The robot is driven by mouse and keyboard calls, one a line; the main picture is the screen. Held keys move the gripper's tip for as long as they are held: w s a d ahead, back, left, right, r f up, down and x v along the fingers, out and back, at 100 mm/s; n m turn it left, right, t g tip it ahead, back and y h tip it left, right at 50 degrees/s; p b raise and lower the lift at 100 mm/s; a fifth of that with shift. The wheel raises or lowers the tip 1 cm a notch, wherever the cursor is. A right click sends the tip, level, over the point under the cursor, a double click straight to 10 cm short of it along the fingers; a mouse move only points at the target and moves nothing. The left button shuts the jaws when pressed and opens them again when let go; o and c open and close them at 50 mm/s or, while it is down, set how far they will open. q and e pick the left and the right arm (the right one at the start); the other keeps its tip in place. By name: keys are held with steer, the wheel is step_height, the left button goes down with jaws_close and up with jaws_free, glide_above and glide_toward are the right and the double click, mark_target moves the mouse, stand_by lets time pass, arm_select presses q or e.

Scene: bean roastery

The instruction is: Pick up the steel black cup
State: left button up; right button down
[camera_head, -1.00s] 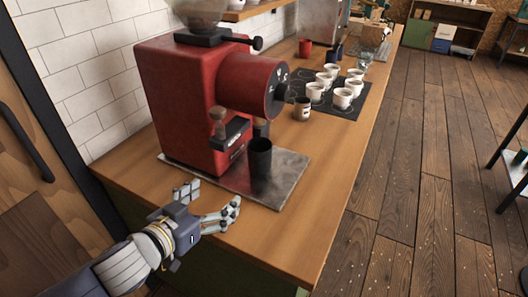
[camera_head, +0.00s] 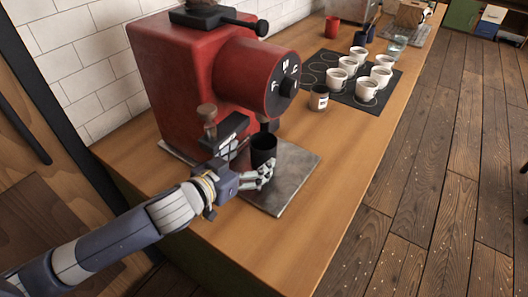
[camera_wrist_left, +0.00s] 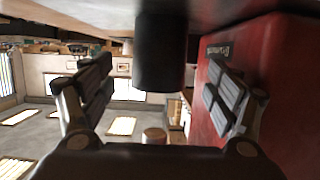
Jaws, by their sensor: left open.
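The steel black cup (camera_head: 264,148) stands upright on the grey metal plate (camera_head: 296,180) under the front of the red grinder. My left gripper (camera_head: 248,165) is open at the cup, on its near left side, with one finger in front of the cup's lower part. In the left wrist view the dark cup (camera_wrist_left: 161,55) shows between the two spread fingers (camera_wrist_left: 160,95). I cannot tell whether either finger touches it. My right gripper is not in view.
The red grinder (camera_head: 190,80) stands close behind the cup and gripper. A small brown cup (camera_head: 319,98) and several white cups (camera_head: 367,90) on a black mat (camera_head: 321,72) are farther along the wooden counter (camera_head: 335,150). The counter's right part is clear.

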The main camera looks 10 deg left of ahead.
mark_target(270, 146)
arm_select(q)
steer(key=x, duration=0.6)
steer(key=shift+w+d+f+p, duration=0.1)
steer(key=shift+w+d+p, duration=0.05)
steer(key=shift+w+p, duration=0.15)
steer(key=shift+s, duration=0.1)
steer(key=c, duration=1.2)
